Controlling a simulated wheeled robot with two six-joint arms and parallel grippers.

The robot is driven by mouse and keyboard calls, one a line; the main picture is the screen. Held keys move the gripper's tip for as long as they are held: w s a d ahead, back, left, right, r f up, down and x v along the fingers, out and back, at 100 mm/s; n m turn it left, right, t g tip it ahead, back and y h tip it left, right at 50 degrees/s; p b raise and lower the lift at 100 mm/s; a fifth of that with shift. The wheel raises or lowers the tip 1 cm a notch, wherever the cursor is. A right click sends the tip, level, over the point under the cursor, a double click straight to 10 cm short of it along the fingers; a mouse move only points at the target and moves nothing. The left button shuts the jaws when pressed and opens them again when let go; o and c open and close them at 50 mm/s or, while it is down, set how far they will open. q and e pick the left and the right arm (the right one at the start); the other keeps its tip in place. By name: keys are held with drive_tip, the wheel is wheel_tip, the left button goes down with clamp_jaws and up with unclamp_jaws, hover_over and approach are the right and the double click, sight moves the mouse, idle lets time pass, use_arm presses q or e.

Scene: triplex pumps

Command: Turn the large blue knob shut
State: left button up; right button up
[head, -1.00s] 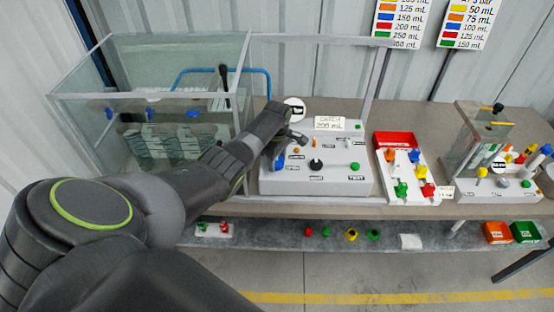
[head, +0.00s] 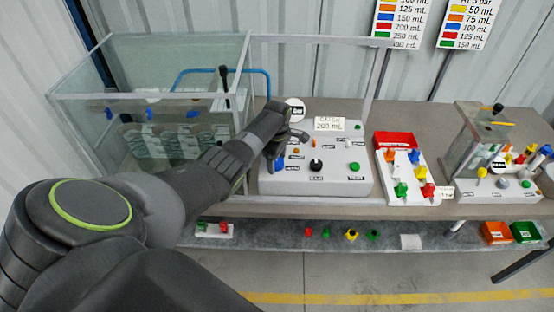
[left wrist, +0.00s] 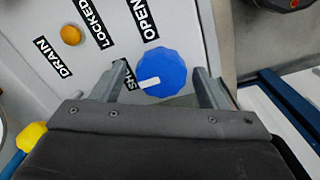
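The large blue knob (left wrist: 163,70) sits on the grey panel of the pump box (head: 330,182). In the head view the knob (head: 279,163) shows only in part, below my left gripper (head: 287,140). In the left wrist view my left gripper (left wrist: 161,76) is open, one finger on each side of the knob, with a small gap visible on both sides. The knob's white mark points left and slightly down, toward a label partly hidden by the left finger. The OPEN label (left wrist: 145,18) is above the knob. My right gripper is not in view.
An orange button (left wrist: 71,35) is near the DRAIN label. A black knob (head: 316,164) and a green button (head: 355,167) are on the same panel. A glass tank (head: 80,100) stands left of the box. A white board with coloured valves (head: 400,172) is to the right.

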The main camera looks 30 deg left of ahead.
sight(277, 161)
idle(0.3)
use_arm(q)
wheel_tip(277, 161, up, 17)
drive_tip(key=shift+r, duration=0.2)
idle(0.4)
drive_tip(key=shift+s+f, duration=0.1)
drive_tip(key=shift+f, duration=0.05)
